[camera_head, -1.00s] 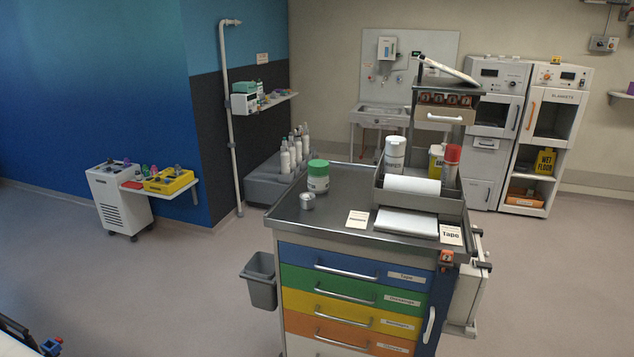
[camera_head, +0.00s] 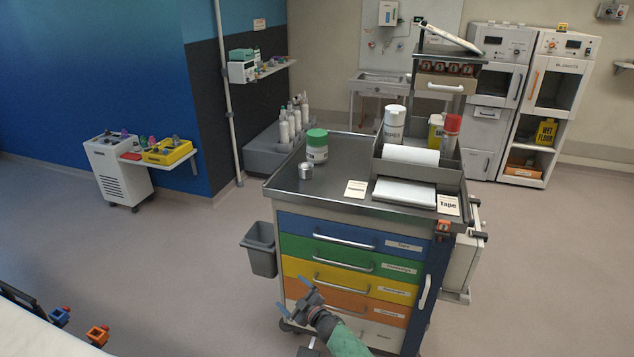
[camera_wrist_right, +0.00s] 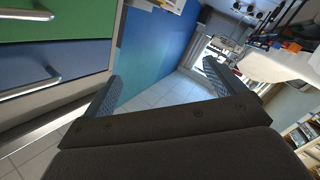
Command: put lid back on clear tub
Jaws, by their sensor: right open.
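A tub with a green lid (camera_head: 316,146) stands upright at the back left of the cart top. Its body looks whitish, and I cannot tell if it is the clear tub. A small silver tin (camera_head: 305,170) stands in front of it, apart from it. I see no loose lid. My right gripper (camera_head: 293,294) is open and empty, low in front of the cart's drawers and well below the cart top. In the right wrist view its two fingers (camera_wrist_right: 160,86) are spread with nothing between them. My left gripper is not in view.
The drawer cart (camera_head: 290,186) carries a grey organiser (camera_head: 440,180) with bottles and paper at the right, plus cards at its front. A grey bin (camera_head: 261,258) hangs at its left side. A white-topped bed edge (camera_head: 40,338) is at lower left.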

